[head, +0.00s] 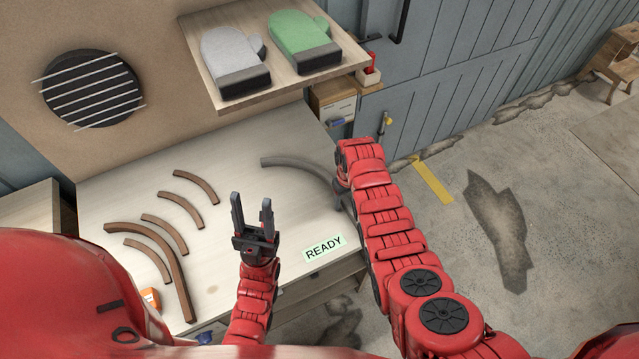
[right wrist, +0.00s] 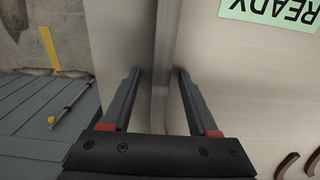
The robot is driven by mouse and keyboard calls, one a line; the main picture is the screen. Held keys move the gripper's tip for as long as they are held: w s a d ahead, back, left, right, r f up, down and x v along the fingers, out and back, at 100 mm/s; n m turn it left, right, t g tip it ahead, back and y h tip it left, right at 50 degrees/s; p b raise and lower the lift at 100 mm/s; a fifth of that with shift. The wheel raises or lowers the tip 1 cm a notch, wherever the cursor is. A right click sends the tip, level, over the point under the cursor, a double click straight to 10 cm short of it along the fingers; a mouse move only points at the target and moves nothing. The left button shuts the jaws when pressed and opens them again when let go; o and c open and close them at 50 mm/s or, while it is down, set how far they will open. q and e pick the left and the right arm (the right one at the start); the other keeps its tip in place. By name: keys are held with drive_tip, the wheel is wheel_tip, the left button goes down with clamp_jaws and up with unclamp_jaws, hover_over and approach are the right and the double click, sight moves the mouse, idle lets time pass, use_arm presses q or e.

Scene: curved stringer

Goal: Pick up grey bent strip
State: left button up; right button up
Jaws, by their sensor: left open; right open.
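The grey bent strip (head: 298,162) lies on the pale bench near its back right, curving toward the right edge. Its right part is hidden behind my right arm in the head view. In the right wrist view the strip (right wrist: 161,92) runs lengthwise between the two fingers of my right gripper (right wrist: 155,72). The fingers are open, one on each side, with a gap to the strip visible on both sides. My left gripper (head: 252,198) is open and empty above the bench's middle, its fingers pointing up in the picture.
Several brown curved strips (head: 165,235) lie on the bench's left. A green READY label (head: 324,247) is near the front right. A shelf (head: 290,84) with a grey mitt (head: 234,60) and a green mitt (head: 303,42) overhangs the back. An orange object (head: 150,297) sits front left.

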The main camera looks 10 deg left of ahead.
drive_tip(key=shift+c, duration=0.2)
clamp_jaws()
idle(1.2)
